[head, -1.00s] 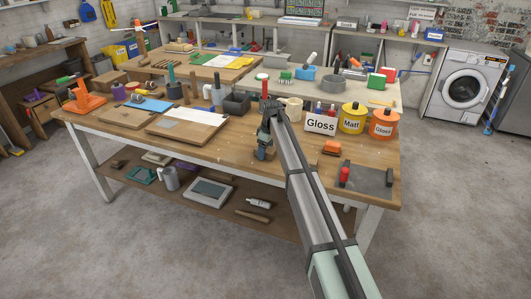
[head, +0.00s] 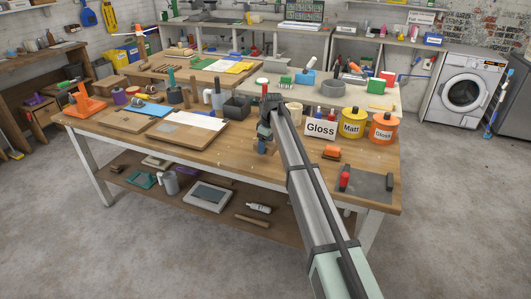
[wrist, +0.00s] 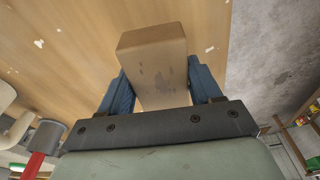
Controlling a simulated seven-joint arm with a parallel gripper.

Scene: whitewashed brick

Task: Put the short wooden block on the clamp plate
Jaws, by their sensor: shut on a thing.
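A short wooden block (wrist: 155,60) is held between the blue fingers of my gripper (wrist: 158,85) in the wrist view, its end sticking out past the fingertips. In the head view my gripper (head: 262,147) points down over the front edge area of the workbench, and the block cannot be made out there. A dark grey plate with a red-handled part, which looks like the clamp plate (head: 372,182), lies at the bench's front right corner. My gripper is to the left of it, apart from it.
The wooden workbench (head: 225,158) has bare top around my gripper. Between gripper and plate are an orange brush-like item (head: 326,154) and a Gloss sign (head: 321,130). Yellow (head: 350,122) and orange (head: 382,130) cans stand behind. Boards (head: 188,132) lie left.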

